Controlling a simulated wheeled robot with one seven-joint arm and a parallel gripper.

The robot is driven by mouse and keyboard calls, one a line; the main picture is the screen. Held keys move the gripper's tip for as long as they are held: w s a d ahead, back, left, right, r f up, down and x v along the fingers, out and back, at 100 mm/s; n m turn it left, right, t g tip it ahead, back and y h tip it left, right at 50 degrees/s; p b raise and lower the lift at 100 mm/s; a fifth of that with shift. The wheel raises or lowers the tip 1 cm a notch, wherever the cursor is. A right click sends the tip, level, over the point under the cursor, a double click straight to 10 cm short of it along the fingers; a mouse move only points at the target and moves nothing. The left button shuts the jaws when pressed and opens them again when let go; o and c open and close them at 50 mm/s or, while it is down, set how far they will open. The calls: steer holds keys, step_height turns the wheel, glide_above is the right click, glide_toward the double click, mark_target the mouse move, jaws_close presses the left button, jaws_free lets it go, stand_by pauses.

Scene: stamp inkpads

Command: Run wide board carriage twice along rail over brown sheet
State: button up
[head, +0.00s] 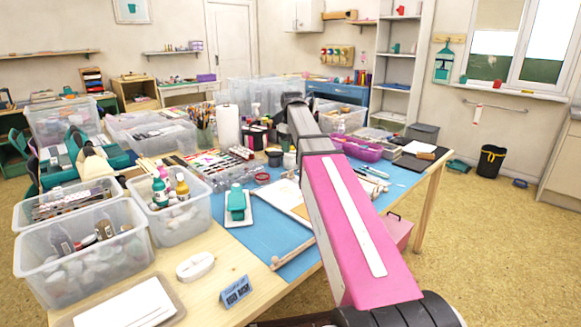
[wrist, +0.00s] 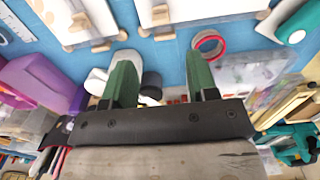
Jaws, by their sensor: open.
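My gripper (wrist: 162,72) shows in the wrist view with two green fingers spread apart and nothing between them. Two pale boards with wooden edges and small wooden knobs lie on the blue mat at the top of that view: a left board (wrist: 96,14) and a right board (wrist: 185,8). The right one looks wider, but both are cut off by the frame. In the head view a pale board (head: 268,196) with a wooden edge lies on the mat, partly behind my arm. I cannot make out the rail or the brown sheet for certain. My fingertips are hidden in the head view.
A red tape ring (wrist: 208,43) lies near the right finger. A wooden bar (head: 291,253) lies on the blue mat (head: 250,240). Clear bins (head: 85,240) crowd the table's left side.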

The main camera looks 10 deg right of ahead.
mark_target(292, 170)
step_height(292, 170, down, 11)
steer(key=shift+r, duration=0.15)
stand_by(0.4)
jaws_close()
